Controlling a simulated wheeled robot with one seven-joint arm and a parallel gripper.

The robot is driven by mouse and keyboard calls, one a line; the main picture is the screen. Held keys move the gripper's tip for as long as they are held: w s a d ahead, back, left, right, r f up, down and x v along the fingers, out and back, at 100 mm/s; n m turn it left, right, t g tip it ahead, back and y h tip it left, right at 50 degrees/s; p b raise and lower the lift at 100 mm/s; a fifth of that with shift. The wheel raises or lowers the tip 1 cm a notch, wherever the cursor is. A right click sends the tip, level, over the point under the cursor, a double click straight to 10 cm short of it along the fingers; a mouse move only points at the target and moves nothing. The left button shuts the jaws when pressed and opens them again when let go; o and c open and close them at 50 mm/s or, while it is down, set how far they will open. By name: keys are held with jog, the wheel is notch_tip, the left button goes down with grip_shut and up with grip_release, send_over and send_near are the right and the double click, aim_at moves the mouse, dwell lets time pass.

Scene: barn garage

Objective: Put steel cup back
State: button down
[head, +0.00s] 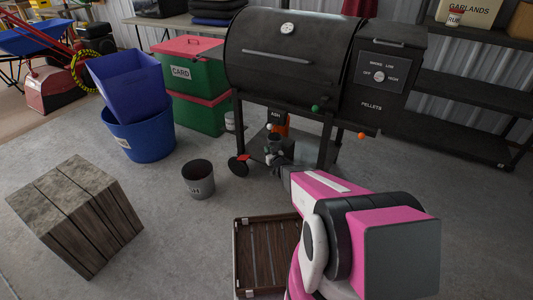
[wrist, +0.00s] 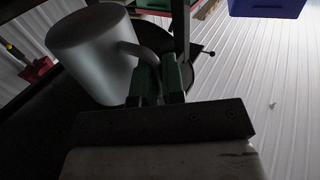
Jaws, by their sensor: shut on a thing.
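The steel cup (wrist: 92,50) shows large at the upper left of the wrist view, a grey mug tilted in the picture, with its handle toward my fingers. My gripper (wrist: 157,78) is shut on the handle, its green fingers on either side of it. In the head view, my gripper (head: 277,150) is in front of the lower frame of the black smoker grill (head: 290,62). The cup is too small or hidden to make out there. Whether the cup touches the dark surface behind it, I cannot tell.
A grey bucket (head: 198,181) stands on the floor left of my gripper. A slatted wooden crate (head: 240,260) lies below my arm. A wooden block (head: 75,215), blue bins (head: 140,132) and green boxes (head: 190,110) stand further left. Dark shelves (head: 465,125) are at right.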

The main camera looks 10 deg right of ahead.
aim_at(274, 138)
jog(key=shift+w+d, duration=0.9)
jog(key=shift+w, duration=0.35)
jog(key=shift+w+d, duration=0.9)
jog(key=shift+w, duration=0.4)
jog(key=shift+w+d, duration=0.9)
jog(key=shift+w, duration=0.35)
jog(key=shift+f, duration=0.8)
jog(key=c, duration=1.1)
grip_release()
jog(key=shift+c, duration=0.2)
jog(key=shift+s, duration=0.15)
